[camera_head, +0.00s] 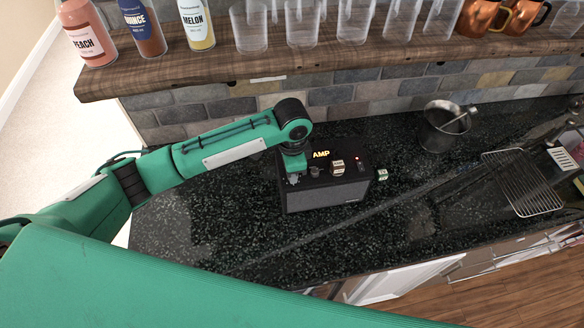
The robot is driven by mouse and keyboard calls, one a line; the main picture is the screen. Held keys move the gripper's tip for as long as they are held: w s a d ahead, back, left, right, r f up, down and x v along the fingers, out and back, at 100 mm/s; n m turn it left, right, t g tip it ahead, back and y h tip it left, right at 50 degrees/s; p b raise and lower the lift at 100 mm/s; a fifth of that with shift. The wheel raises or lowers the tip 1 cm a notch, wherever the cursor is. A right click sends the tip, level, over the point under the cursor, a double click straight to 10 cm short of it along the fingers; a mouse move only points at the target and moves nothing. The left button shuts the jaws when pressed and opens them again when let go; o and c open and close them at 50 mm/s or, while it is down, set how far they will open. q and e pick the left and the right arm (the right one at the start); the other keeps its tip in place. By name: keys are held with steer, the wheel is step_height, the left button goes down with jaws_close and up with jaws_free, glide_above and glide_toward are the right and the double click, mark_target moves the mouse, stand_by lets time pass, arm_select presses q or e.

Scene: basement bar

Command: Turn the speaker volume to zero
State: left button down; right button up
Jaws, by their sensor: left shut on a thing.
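The speaker (335,193) is a black box marked AMP. It stands on the dark speckled counter below the wooden shelf. A small dark knob (315,171) shows on its top, right of my gripper. My left gripper (293,178) points down at the left end of the speaker's top. It is shut on what looks like a knob there, mostly hidden by the fingers. The knob's setting cannot be read. My right gripper is not in view.
A small die-like block (337,167) sits on the speaker and another (382,175) by its right side. A metal bucket (443,127) and a wire rack (522,183) stand to the right. Bottles and glasses line the shelf (180,68). The counter's front is clear.

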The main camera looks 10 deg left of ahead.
arm_select(q)
steer(key=n, duration=1.2)
steer(key=shift+r+n, duration=0.1)
steer(key=shift+n, duration=0.3)
stand_by(0.3)
steer(key=c, duration=1.2)
jaws_free()
steer(key=shift+c, duration=0.2)
steer(key=shift+r, duration=0.25)
step_height(320, 180, up, 13)
